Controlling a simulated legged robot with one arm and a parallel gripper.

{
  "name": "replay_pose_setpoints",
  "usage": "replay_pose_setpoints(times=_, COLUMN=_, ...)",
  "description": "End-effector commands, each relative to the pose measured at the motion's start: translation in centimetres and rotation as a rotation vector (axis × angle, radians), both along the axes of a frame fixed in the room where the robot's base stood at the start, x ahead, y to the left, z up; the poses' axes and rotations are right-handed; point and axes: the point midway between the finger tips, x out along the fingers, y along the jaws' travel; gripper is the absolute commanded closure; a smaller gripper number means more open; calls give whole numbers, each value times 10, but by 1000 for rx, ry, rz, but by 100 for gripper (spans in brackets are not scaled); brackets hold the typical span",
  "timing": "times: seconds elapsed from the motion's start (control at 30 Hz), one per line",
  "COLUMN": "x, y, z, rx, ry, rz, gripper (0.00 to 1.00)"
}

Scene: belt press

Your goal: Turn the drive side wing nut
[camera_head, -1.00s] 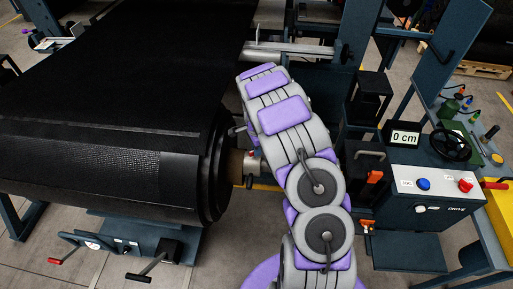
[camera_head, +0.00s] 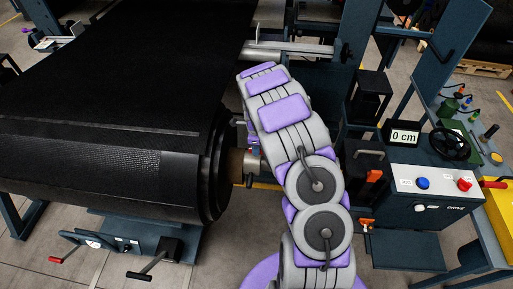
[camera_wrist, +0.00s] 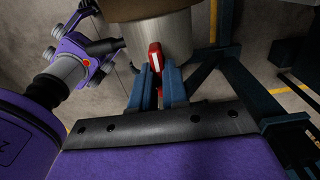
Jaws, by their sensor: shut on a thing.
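The fingers hide part of the nut. In the head view my arm hides most of the gripper and the nut. The shaft end (camera_head: 236,162) sticks out from the right end of the black belt roll there.
The large black belt roll (camera_head: 100,160) fills the left. A blue steel frame (camera_wrist: 250,95) stands right of the fingers.

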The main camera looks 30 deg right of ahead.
Motion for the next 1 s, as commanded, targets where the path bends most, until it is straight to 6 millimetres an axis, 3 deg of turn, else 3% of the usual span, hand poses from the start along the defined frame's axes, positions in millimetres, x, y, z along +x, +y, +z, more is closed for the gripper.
replay_pose_setpoints(times=0.37, x=3, y=0, z=2, rx=-1, ry=-9, rz=-4, gripper=100)
replay_pose_setpoints(times=0.4, x=3, y=0, z=2, rx=-1, ry=-9, rz=-4, gripper=82)
replay_pose_setpoints(times=0.63, x=1, y=0, z=2, rx=0, ry=-6, rz=-3, gripper=61)
replay_pose_setpoints(times=1.0, x=1, y=0, z=11, rx=-1, ry=-7, rz=-3, gripper=61)
